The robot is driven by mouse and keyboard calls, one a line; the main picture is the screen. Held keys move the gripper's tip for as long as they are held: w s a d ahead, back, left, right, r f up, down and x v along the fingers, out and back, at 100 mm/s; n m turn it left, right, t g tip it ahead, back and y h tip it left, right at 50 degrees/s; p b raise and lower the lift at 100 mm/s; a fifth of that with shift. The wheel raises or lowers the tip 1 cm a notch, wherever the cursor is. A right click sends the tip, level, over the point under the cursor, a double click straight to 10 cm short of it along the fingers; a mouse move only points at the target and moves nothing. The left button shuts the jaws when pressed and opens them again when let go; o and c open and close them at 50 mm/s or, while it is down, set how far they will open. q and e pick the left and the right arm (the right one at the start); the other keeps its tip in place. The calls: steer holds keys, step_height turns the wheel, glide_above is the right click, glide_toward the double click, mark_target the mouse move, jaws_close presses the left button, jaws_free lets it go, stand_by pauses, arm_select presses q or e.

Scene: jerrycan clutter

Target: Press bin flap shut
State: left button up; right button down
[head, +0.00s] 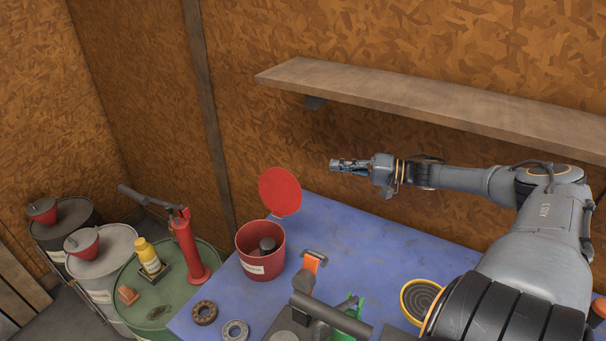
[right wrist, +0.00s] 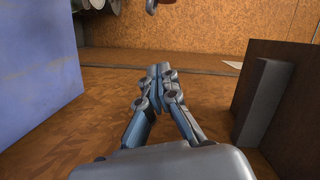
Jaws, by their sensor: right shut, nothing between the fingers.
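The red bin (head: 261,256) stands on the blue table near its back left edge. Its round red flap (head: 280,191) stands up, open, at the back of the rim. A dark grey cylindrical item shows inside the bin. My right gripper (head: 336,165) points left, up and to the right of the raised flap, apart from it. In the right wrist view its fingers (right wrist: 160,72) are together with nothing between them. My left gripper is not in view.
The blue table (head: 365,252) also holds an orange-handled tool (head: 312,262), rings and a yellow-rimmed round item (head: 424,299). A wooden shelf (head: 430,103) juts from the wall above my right arm. Drums (head: 165,290) stand left, one bearing a red pump (head: 188,250).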

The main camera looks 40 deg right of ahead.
mark_target(283, 192)
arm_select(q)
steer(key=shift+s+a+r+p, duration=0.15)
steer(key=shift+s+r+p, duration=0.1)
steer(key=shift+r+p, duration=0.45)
arm_select(e)
steer(key=w+a+f, duration=0.2)
steer(key=w+a, duration=0.4)
steer(key=a, duration=0.1)
steer(key=shift+a, duration=0.4)
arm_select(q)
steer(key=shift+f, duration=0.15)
arm_select(e)
steer(key=shift+w, duration=0.1)
arm_select(q)
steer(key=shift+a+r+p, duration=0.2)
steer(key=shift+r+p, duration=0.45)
steer(key=shift+p, duration=0.15)
arm_select(e)
steer(key=shift+a+r+n, duration=0.25)
steer(key=shift+a+n, duration=0.05)
